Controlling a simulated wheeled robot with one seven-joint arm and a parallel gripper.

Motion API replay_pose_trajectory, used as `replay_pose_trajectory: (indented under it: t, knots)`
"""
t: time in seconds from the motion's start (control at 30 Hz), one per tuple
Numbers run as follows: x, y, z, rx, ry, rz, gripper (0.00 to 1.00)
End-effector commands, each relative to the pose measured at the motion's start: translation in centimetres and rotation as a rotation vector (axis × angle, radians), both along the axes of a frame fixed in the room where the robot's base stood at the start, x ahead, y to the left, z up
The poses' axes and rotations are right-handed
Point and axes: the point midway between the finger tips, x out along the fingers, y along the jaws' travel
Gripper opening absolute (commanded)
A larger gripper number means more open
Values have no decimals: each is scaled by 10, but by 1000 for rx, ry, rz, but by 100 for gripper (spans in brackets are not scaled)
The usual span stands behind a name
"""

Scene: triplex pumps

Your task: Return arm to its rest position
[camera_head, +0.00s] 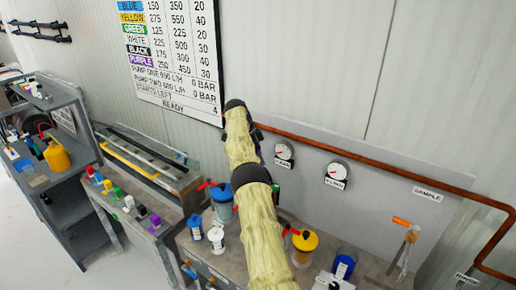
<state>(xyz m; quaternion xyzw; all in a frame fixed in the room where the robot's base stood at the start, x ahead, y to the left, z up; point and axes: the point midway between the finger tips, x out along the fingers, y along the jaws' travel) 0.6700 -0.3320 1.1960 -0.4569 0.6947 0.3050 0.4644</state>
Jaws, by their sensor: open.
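My arm, in a pale yellow sleeve with black joint bands (262,232), rises from the bottom middle of the head view. It reaches up in front of the pump bench and the back panel, and its black upper end is just below the wall chart. A small dark part shows beside that upper end, but I cannot tell which part of the arm it is. My gripper's fingers cannot be made out; they are hidden behind the arm or turned away.
The pump bench holds a blue-lidded pot (221,196), a yellow-lidded pot (304,246) and a blue container (344,265). Two gauges (337,175) and a copper pipe (375,162) are behind. A side bench (128,232) with coloured blocks and grey shelves (62,200) stand left.

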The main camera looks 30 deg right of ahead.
Motion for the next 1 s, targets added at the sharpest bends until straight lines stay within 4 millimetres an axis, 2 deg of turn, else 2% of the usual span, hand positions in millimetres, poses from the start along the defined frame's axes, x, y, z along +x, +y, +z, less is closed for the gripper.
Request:
replay_pose_trajectory:
  t: [0.1,0.73,1.0]
  knots:
    - [1,2,5,0,1,0,52]
    - [1,2,6,4,-1,6,52]
    - [-3,8,22,64,-9,130,52]
